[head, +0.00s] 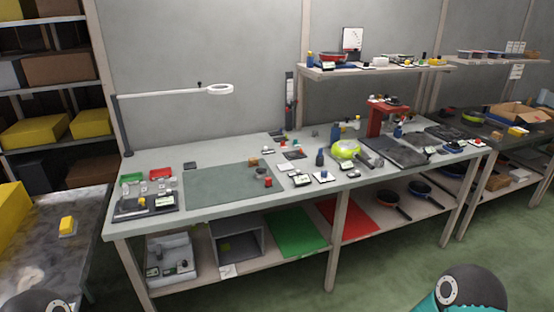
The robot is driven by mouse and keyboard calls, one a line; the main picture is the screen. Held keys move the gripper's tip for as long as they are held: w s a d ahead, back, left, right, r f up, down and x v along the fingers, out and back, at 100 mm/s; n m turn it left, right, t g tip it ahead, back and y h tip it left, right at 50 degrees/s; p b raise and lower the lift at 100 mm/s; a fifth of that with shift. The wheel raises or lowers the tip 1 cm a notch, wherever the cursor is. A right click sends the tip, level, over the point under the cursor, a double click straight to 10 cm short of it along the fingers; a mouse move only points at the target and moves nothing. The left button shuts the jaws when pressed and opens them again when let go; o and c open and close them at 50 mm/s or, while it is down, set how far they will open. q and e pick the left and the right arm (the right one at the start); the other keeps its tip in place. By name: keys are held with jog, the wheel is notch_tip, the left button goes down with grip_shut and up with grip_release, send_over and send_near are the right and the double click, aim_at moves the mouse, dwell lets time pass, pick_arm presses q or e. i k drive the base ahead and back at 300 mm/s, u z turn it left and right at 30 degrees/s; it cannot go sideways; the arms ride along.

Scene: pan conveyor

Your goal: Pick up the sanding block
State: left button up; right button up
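I cannot tell for sure which item is the sanding block. A small brown block (253,163) lies on the green-grey mat (215,184) on the long workbench. A small yellow block with a pale base (67,226) stands on the dark-topped table at the far left. Both are small in view and nothing touches them. Only rounded parts of my arms show at the bottom left and bottom right edges. Neither gripper's fingers are in view.
The long workbench (150,158) carries many small tools and a red press (384,118). A lamp arm (170,93) reaches over its left end. The green floor (390,265) in front is clear.

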aim_at(253, 162)
jog(key=u, duration=0.1)
jog(key=i, duration=1.2)
jog(key=z, duration=0.7)
